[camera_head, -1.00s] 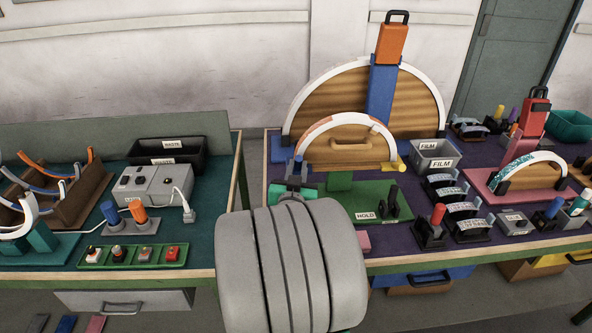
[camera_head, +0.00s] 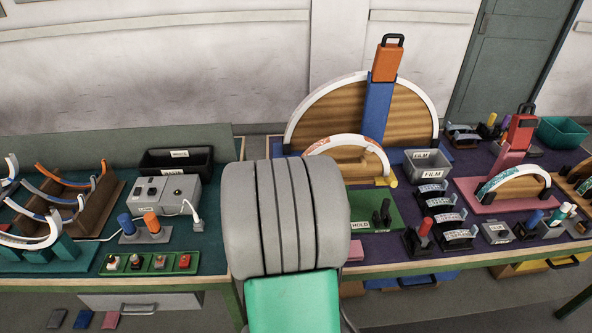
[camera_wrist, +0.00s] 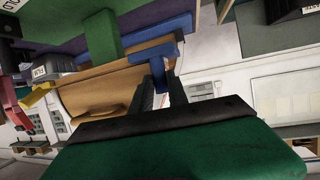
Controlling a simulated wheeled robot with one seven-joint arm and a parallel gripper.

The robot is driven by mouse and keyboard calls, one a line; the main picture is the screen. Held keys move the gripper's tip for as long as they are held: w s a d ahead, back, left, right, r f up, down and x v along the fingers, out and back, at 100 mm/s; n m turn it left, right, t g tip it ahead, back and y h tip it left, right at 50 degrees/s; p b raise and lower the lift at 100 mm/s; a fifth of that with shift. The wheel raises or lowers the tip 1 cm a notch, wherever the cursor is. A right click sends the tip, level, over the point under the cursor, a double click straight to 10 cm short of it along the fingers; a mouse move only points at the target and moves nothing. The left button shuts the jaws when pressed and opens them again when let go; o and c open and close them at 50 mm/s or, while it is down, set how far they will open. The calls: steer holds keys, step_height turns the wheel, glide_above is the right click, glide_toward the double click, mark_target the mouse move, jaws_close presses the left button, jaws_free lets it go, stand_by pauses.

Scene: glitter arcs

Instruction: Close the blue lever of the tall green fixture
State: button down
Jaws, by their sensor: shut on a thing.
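The tall green fixture has a green base (camera_head: 385,222) marked HOLD, a wooden board (camera_head: 368,169) and a pale curved strip (camera_head: 347,140) along its top. A yellow clamp (camera_head: 391,182) sits at the strip's right end. My arm hides the fixture's left side and my gripper in the head view. In the wrist view, the fixture's green post (camera_wrist: 103,40) and wooden board (camera_wrist: 95,90) show. The blue lever (camera_wrist: 152,54) reaches down between the two dark fingers of my gripper (camera_wrist: 164,82), which is shut on it.
A larger fixture with a blue post (camera_head: 379,108) and orange top (camera_head: 385,63) stands close behind. Small holders and a grey FILM bin (camera_head: 428,165) crowd the right. A grey control box (camera_head: 166,193) and green button tray (camera_head: 150,263) are on the left table.

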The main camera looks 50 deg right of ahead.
stand_by(0.3)
steer(key=c, duration=1.3)
jaws_free()
steer(key=shift+d, duration=0.1)
steer(key=b+v, duration=0.1)
steer(key=v, duration=0.7)
